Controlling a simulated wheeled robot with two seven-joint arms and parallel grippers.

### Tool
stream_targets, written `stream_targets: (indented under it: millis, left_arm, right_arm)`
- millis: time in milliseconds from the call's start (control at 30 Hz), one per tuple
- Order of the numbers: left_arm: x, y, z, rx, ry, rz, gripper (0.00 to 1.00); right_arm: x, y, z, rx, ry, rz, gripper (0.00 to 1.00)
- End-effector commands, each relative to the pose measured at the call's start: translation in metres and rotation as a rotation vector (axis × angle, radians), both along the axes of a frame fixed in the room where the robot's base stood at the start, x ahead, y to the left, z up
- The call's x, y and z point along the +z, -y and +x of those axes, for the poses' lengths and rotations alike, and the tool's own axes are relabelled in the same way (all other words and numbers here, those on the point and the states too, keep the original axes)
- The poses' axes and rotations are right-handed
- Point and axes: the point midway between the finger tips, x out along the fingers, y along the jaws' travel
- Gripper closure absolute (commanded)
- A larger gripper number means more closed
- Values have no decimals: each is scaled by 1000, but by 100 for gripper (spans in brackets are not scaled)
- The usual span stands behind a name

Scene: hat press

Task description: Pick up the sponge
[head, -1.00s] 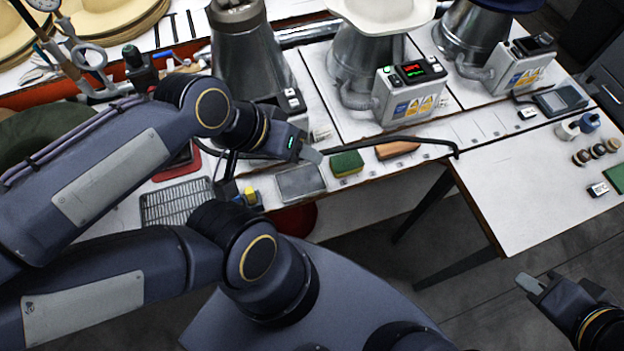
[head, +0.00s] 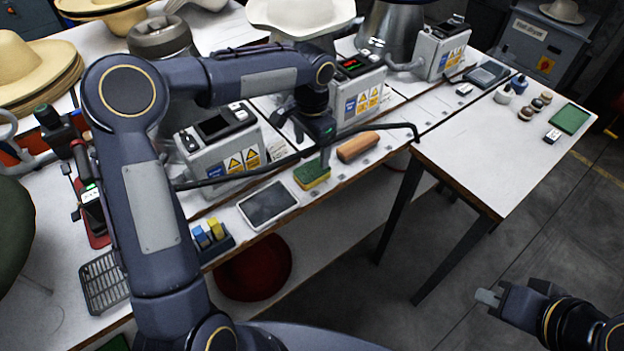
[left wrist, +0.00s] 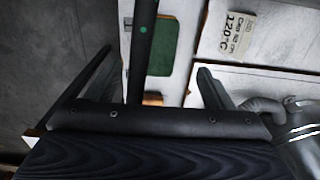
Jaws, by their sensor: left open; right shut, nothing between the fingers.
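The sponge (head: 312,176), green on top and yellow below, lies on the front strip of the white bench in the head view. Its green face (left wrist: 160,50) shows in the left wrist view, partly covered by a dark bar, between my finger lines but beyond the tips. My left gripper (head: 323,160) is open, pointing down just above the sponge; I cannot tell whether it touches. My right gripper (head: 487,297) is shut and empty, low at the right over the floor.
A brown-orange block (head: 357,146) lies right of the sponge, a grey tray (head: 268,205) left of it. A black bar (head: 390,131) runs along the bench front close to my left gripper. Control boxes (head: 220,140) stand behind. The right table (head: 480,150) is mostly clear.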

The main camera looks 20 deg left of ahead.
Motion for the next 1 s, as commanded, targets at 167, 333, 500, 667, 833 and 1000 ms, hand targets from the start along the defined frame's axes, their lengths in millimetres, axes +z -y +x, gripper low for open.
stream_targets:
  millis: [167, 333, 500, 667, 833, 1000]
  left_arm:
    - [-21, 1, 1, -2, -6, -1, 25]
    - [-41, 1, -3, -2, -7, -1, 25]
    - [-67, 2, -6, -1, -6, -1, 25]
    - [-77, 2, -5, -1, -3, 0, 25]
    - [-78, 2, -5, -1, -1, 0, 25]
    - [-78, 2, -5, -1, -1, 0, 42]
  right_arm:
    - [-1, 0, 0, 0, 0, 0, 100]
    - [0, 0, 0, 0, 0, 0, 100]
    - [2, 0, 0, 0, 0, 0, 100]
    - [2, 0, 0, 0, 0, 0, 100]
    - [2, 0, 0, 0, 0, 0, 100]
    - [2, 0, 0, 0, 0, 0, 100]
